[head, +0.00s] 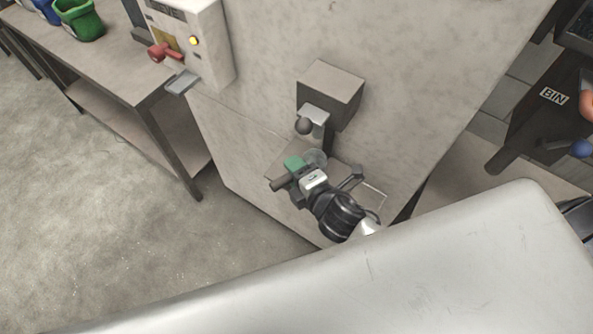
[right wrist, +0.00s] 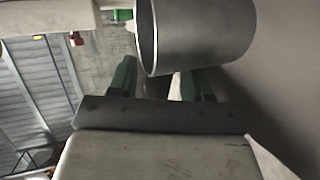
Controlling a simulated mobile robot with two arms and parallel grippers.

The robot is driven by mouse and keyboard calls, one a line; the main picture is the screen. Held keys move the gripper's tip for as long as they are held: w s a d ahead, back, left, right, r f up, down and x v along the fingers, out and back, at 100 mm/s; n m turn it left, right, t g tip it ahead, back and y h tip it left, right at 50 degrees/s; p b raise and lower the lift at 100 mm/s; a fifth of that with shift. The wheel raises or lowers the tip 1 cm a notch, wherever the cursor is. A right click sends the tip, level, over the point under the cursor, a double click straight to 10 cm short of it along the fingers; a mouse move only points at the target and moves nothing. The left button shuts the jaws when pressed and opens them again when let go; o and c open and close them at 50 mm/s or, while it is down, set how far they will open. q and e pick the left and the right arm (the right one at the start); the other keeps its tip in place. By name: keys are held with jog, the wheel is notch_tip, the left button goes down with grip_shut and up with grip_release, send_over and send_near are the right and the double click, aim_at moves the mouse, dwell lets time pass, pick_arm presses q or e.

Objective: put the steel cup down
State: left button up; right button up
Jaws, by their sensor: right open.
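The steel cup (head: 317,157) is small and partly hidden behind my right gripper in the head view, below the grey wall box. In the right wrist view the steel cup (right wrist: 203,35) is a large grey metal cylinder just beyond the fingertips. My right gripper (head: 320,168) is open, with green finger pads; one pad shows clearly in the head view. In the right wrist view the gripper's fingers (right wrist: 160,82) are spread apart near the cup's lower side. Contact between fingers and cup cannot be told. My left gripper is not in view.
A grey box (head: 330,90) with a dark knob juts from the pale wall above the cup. A ledge (head: 368,190) lies beneath. A white panel (head: 205,45) with a red lever is upper left. A table (head: 110,60) with green and blue containers stands left; a BIN sign (head: 553,97) is right.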

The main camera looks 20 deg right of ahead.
jog(key=shift+s+r, duration=0.15)
jog(key=shift+r, duration=0.15)
jog(key=b+v, duration=0.2)
jog(key=v, duration=0.9)
jog(key=shift+s, duration=0.4)
